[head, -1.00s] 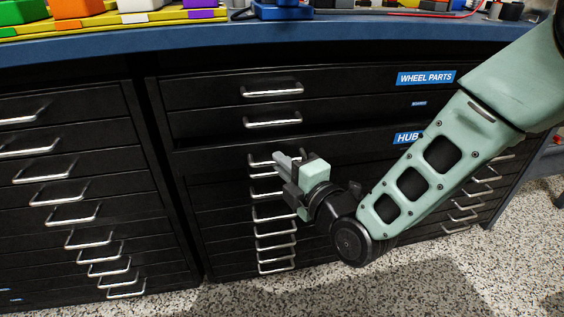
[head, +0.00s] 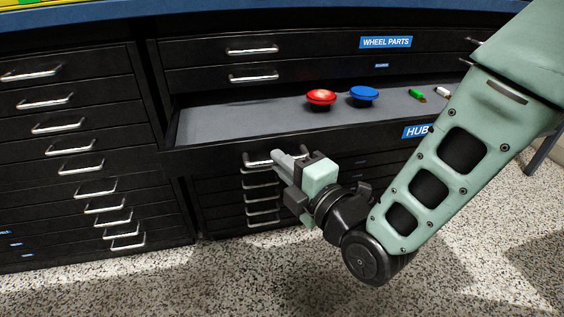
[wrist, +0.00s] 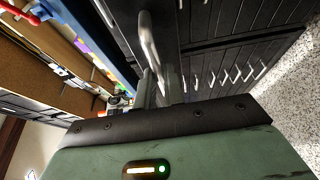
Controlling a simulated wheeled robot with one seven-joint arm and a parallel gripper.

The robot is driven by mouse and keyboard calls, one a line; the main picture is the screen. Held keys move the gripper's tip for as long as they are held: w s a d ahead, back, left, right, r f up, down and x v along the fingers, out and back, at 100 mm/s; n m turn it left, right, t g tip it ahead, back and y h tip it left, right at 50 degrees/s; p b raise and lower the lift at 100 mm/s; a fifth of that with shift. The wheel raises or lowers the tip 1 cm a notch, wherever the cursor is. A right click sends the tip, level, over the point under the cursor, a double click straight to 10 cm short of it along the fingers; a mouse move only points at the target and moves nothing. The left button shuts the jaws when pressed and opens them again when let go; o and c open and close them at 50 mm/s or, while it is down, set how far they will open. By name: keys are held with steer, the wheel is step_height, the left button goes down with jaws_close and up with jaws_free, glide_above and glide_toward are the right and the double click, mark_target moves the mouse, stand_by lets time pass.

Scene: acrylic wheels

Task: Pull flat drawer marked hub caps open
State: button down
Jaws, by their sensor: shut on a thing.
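The flat drawer with the blue label starting "HUB" (head: 345,138) is pulled out from the black cabinet in the head view. Its grey floor shows, with a red cap (head: 321,97), a blue cap (head: 364,93) and small green pieces (head: 416,94) at the right. My gripper (head: 283,157) is shut on the drawer's silver handle (head: 250,162). The handle (wrist: 149,42) also runs up between my gripper's fingers (wrist: 160,88) in the wrist view. My arm hides the right part of the drawer and part of its label.
Closed drawers, one marked "WHEEL PARTS" (head: 386,42), sit above the open one. More closed drawers with handles (head: 263,211) lie below, and another drawer cabinet (head: 60,150) stands at left. The speckled floor (head: 150,285) in front is clear.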

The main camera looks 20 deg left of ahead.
steer(key=shift+s+d, duration=0.1)
steer(key=shift+s, duration=0.05)
steer(key=c, duration=1.5)
jaws_free()
steer(key=p+v, duration=1.1)
steer(key=v, duration=0.1)
